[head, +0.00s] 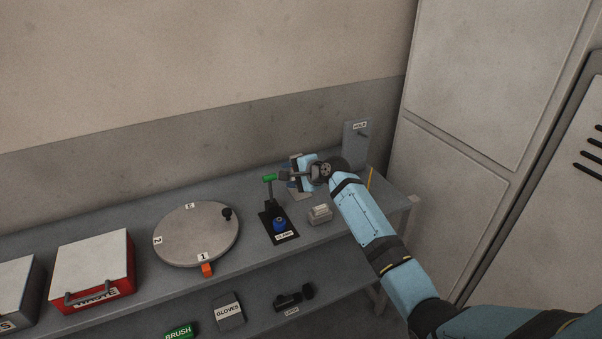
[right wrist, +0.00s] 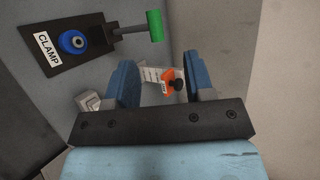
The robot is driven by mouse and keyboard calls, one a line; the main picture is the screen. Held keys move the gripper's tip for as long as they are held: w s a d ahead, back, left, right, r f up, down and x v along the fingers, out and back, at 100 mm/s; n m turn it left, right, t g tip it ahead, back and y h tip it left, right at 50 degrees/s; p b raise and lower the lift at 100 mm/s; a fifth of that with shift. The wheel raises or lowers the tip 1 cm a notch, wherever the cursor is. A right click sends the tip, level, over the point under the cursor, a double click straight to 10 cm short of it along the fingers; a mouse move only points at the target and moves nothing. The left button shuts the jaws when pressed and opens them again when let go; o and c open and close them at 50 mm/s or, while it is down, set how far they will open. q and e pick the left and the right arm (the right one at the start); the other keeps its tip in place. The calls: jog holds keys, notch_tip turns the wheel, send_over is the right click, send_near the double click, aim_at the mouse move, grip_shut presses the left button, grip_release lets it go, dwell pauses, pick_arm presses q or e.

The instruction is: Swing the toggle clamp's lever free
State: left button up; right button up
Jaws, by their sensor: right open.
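The toggle clamp has a black base plate (head: 291,236) labelled CLAMP and a blue round part (head: 279,224). Its dark lever (head: 269,196) stands upright with a green handle (head: 269,178) at the top. In the right wrist view the base plate (right wrist: 90,31) is at upper left and the green handle (right wrist: 155,26) at top centre. My right gripper (head: 303,172) is just right of the handle in the head view. In the right wrist view its blue fingers (right wrist: 160,72) are apart, with the handle beyond their tips. I see no contact. My left gripper is not in view.
A grey block (head: 320,215) sits right of the clamp. An upright grey panel (head: 355,147) stands behind my right gripper. A round numbered disc (head: 190,235) with a black knob and a red WASTE box (head: 92,268) are to the left. Lockers (head: 470,110) border the right side.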

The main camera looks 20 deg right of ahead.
jog(key=v, duration=0.4)
jog(key=shift+d, duration=0.1)
dwell(0.3)
jog(key=s+a+f+n+h, duration=0.15)
jog(key=s+f+n, duration=0.25)
jog(key=s+f, duration=0.4)
jog(key=s+a+f+n, duration=0.35)
jog(key=s+f, duration=0.25)
jog(key=s, duration=0.5)
jog(key=s+a+f+n+h, duration=0.15)
jog(key=s+f+n, duration=0.25)
jog(key=s+f, duration=0.4)
jog(key=s+a+n, duration=0.2)
jog(key=s+n, duration=0.1)
jog(key=s, duration=0.4)
jog(key=s+a+n+p, duration=0.1)
jog(key=s+a+n, duration=0.1)
jog(key=s, duration=0.6)
jog(key=shift+s+r+n, duration=0.2)
jog(key=shift+s+n, duration=0.05)
jog(key=shift+n, duration=0.5)
